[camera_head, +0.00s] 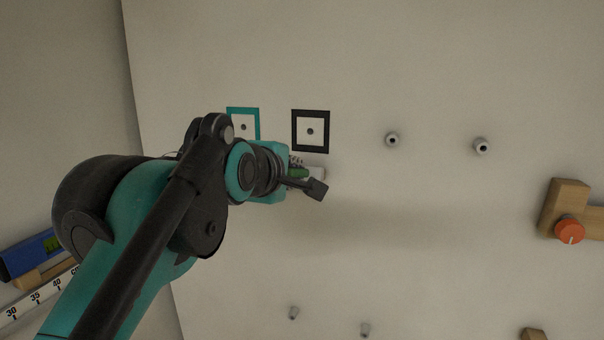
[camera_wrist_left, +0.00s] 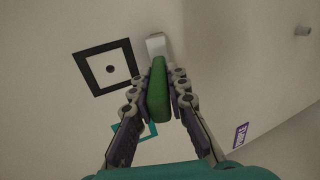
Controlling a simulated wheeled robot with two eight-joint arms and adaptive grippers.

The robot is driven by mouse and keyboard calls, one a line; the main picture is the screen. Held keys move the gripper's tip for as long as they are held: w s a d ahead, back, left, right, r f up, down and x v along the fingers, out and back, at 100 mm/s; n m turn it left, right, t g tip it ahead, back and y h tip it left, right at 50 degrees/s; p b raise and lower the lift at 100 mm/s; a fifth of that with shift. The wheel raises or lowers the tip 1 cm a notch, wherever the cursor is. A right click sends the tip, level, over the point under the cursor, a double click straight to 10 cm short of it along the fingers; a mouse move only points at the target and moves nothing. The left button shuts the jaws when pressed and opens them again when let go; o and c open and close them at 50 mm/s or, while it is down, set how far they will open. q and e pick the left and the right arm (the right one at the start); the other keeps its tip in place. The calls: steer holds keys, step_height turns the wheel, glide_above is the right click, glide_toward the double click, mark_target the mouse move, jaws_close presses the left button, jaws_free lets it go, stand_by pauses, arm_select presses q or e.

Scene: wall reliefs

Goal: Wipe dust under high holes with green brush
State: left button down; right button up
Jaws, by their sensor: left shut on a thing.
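My left gripper (camera_head: 296,167) is shut on the green brush (camera_head: 298,173), just below the black-framed hole (camera_head: 310,131). In the left wrist view the gripper (camera_wrist_left: 158,86) grips the green handle (camera_wrist_left: 158,95) from both sides. The brush's white end (camera_wrist_left: 157,44) points at the wall, beside the black frame (camera_wrist_left: 109,69); I cannot tell whether it touches. The teal-framed hole (camera_head: 244,126) is left of the black one, its lower part hidden behind my arm. It is partly visible in the wrist view (camera_wrist_left: 148,132). I cannot make out dust. My right gripper is not in view.
A wooden block with an orange knob (camera_head: 569,231) is at far right. A blue item (camera_head: 30,256) and numbered scale (camera_head: 40,293) are at left. The middle wall is clear.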

arm_select(q)
steer(key=w+a, duration=0.3)
steer(key=a, duration=0.6)
steer(key=w+a, duration=0.3)
steer(key=a, duration=0.5)
steer(key=shift+w+a, duration=0.25)
steer(key=shift+a, duration=0.1)
stand_by(1.1)
steer(key=s+a, duration=0.2)
steer(key=s, duration=0.3)
steer(key=shift+s, duration=0.4)
steer(key=s, duration=0.1)
steer(key=s+a, duration=0.1)
steer(key=s, duration=0.1)
stand_by(0.6)
